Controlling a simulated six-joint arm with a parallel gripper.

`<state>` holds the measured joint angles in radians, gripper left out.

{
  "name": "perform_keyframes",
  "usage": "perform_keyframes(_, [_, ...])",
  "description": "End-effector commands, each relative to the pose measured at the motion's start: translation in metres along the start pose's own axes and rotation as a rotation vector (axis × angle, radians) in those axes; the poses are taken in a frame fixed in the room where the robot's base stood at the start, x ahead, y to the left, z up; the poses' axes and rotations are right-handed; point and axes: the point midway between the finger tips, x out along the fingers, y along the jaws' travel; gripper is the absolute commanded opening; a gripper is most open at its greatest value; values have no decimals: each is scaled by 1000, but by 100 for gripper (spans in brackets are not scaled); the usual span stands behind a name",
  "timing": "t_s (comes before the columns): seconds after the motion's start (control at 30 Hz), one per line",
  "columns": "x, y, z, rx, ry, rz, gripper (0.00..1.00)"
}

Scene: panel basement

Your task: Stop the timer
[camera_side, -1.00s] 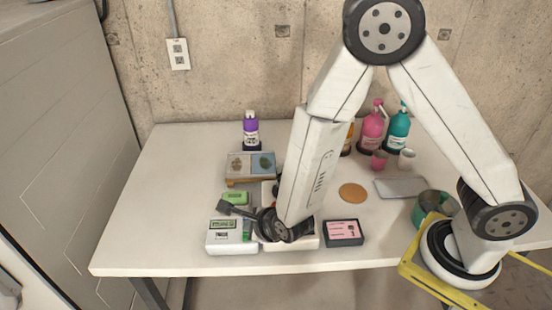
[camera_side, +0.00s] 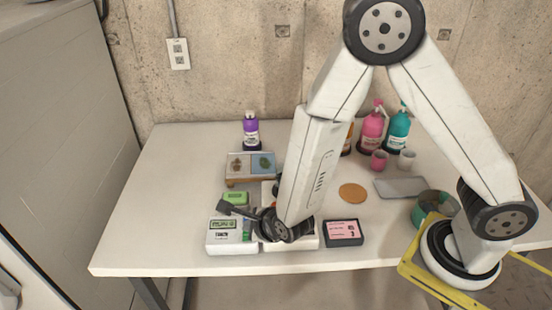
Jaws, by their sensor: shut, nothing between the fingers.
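The likely timer is a white box (camera_side: 222,246) with a small display (camera_side: 222,224) and dark lettering on its front, at the front left of the table. A green part shows on its right side, close to my gripper. My gripper (camera_side: 224,208) is shut and empty, reaching left from the wrist at the back edge of this box. I cannot tell whether its tips touch anything. A small green device (camera_side: 236,198) with a display lies just behind the fingers. My arm hides part of the white item right of the box.
A black-framed pink card (camera_side: 344,233) lies to the right. A tray with two pictures (camera_side: 250,168) and a purple bottle (camera_side: 251,133) stand behind. Pink (camera_side: 371,132) and teal bottles (camera_side: 397,132), a tan disc (camera_side: 352,193) and a grey plate (camera_side: 401,188) are at right. The table's left side is clear.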

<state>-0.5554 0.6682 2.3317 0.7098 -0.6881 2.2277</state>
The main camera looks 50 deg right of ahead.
Motion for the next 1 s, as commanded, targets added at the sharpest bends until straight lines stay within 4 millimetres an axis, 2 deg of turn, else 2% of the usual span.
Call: perform_keyframes(1.0, [6,4,-4,-1,0,0,0])
